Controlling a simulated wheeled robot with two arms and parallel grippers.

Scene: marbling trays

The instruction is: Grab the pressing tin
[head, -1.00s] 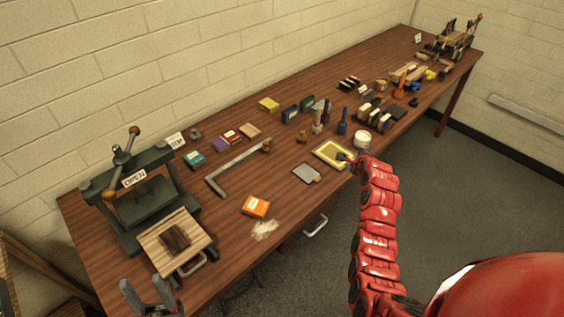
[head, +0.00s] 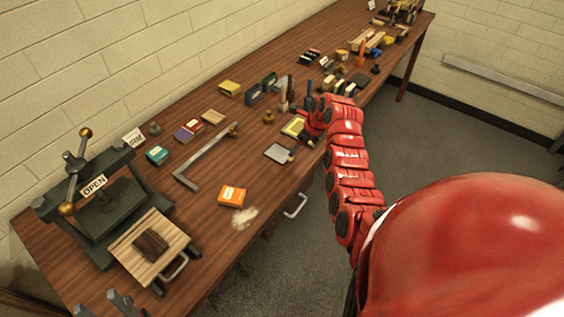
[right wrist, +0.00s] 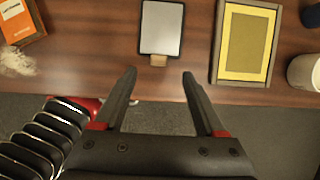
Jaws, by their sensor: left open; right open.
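No thing in view is clearly marked as the pressing tin. An orange box-like pack with a white label (head: 232,196) lies flat on the table, left of my right gripper; part of it shows at the top left of the right wrist view (right wrist: 20,22). A small teal box or tin (head: 157,155) lies farther back. My right gripper (right wrist: 160,74) is open and empty at the table's front edge, just in front of a flat grey plate with a wooden tab (right wrist: 162,28). My left gripper (head: 108,301) is open at the bottom left, beside the press, partly cut off.
A dark press with an OPEN sign (head: 95,187) stands at the left, a wooden board (head: 128,249) before it. A metal L-shaped square (head: 205,158) lies mid-table. A yellow framed panel (right wrist: 244,45) and a white jar (right wrist: 306,71) are right of the plate. Pale scraps (head: 244,217) lie by the orange pack.

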